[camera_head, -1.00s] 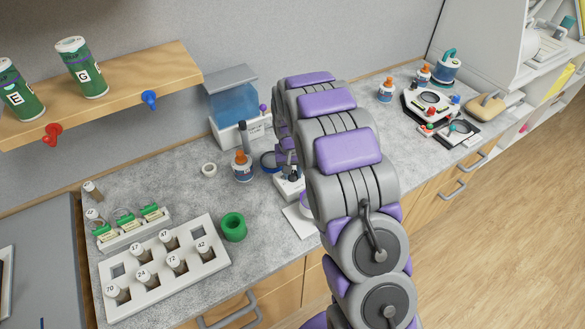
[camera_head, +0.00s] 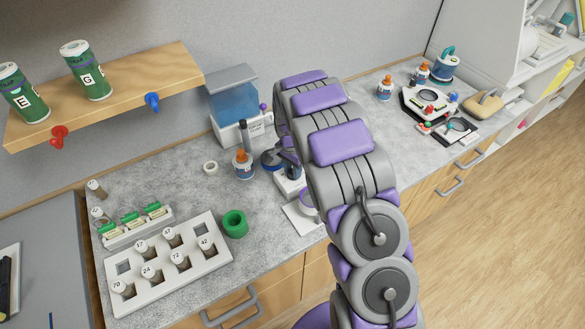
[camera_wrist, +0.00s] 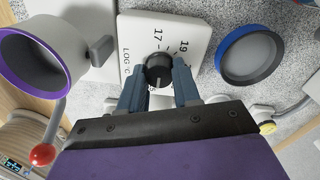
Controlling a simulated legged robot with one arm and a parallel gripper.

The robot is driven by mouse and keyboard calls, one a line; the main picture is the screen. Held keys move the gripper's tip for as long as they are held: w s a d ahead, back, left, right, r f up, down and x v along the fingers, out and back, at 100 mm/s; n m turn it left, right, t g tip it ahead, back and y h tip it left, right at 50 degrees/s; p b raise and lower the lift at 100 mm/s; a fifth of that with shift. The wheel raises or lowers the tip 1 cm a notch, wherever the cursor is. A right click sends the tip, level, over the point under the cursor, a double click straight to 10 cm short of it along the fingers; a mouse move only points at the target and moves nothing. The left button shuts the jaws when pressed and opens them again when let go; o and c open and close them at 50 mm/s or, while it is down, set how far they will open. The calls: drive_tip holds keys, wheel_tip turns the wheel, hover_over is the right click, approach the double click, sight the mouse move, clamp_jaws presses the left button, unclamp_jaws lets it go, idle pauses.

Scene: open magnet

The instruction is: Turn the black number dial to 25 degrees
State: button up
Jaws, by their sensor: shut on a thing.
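The black dial (camera_wrist: 158,70) sits on a white panel (camera_wrist: 188,28) in the wrist view. The printed numbers 17 and 19 are readable around it, and lettering runs along the panel's left side. A pale mark on the dial points toward the bottom of the picture; its exact reading cannot be told. My gripper (camera_wrist: 159,80) has its blue-grey fingers on both sides of the dial, shut on it. In the head view, the white dial unit (camera_head: 291,186) stands on the counter, with its dial and my gripper mostly hidden by my arm.
A purple-rimmed cup (camera_wrist: 42,58) is left of the panel and a blue-rimmed round dish (camera_wrist: 250,54) right of it. An orange-capped bottle (camera_head: 243,165), a green ring (camera_head: 234,223) and a white vial rack (camera_head: 205,262) stand nearby on the counter.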

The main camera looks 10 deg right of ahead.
sight(290, 170)
drive_tip(key=shift+w+r+m, duration=0.1)
drive_tip(key=shift+m, duration=0.2)
idle(0.4)
drive_tip(key=o, duration=1)
drive_tip(key=shift+a, duration=0.1)
drive_tip(key=shift+o, duration=0.2)
wheel_tip(290, 170, up, 17)
drive_tip(key=p, duration=0.1)
drive_tip(key=shift+w+a, duration=0.2)
drive_tip(key=shift+w, duration=0.05)
